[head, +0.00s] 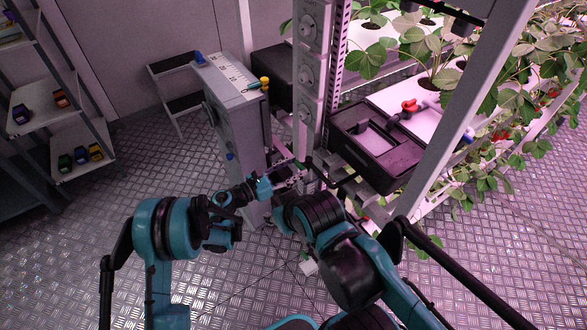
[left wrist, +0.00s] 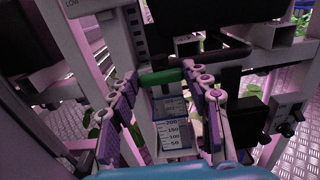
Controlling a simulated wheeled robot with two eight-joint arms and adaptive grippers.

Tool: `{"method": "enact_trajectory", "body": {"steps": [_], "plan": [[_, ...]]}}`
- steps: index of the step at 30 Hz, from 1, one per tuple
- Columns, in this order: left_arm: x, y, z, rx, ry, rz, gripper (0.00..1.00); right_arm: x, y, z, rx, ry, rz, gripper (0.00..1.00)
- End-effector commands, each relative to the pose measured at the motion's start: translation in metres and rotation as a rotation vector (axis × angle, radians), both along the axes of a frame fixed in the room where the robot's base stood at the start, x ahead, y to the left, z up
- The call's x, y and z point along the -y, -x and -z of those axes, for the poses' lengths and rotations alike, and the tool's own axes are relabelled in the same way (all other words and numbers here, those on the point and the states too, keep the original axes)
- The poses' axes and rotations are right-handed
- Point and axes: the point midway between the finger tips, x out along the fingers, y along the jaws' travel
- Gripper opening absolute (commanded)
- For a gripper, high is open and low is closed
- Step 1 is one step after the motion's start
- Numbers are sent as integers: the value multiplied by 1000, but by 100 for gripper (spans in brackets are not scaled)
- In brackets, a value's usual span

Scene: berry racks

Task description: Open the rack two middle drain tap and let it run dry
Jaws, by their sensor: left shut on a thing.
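My left gripper (head: 290,180) is beside the rack post, low between the grey cabinet and the rack. In the left wrist view its purple-padded fingers (left wrist: 162,80) are closed on the two ends of a green bar-shaped handle (left wrist: 162,76), which looks like a tap lever. A clear measuring vessel with a number scale (left wrist: 173,132) stands below the handle. I cannot tell whether water is running or whether the handle is turned. My right arm (head: 325,225) reaches toward the same post, and its gripper is hidden.
A black tray box (head: 350,137) juts from the rack near the arms. Plants in white troughs (head: 440,115) fill the right. The grey cabinet (head: 232,80) stands left of the post. Shelves with small coloured items (head: 60,115) are at far left.

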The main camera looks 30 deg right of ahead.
Motion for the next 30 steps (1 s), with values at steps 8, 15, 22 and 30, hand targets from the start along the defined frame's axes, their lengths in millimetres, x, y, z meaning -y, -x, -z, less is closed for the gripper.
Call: {"method": "enact_trajectory", "body": {"steps": [8,15,22,30], "plan": [[0,-1,1,-138,11,1,19,0,0,10,0,0,0,40],[0,-2,2,-351,28,1,19,0,0,21,0,0,0,40],[0,-3,2,-570,45,0,19,0,0,28,0,0,0,40],[0,-4,2,-825,65,0,19,0,0,31,0,0,0,40]]}}
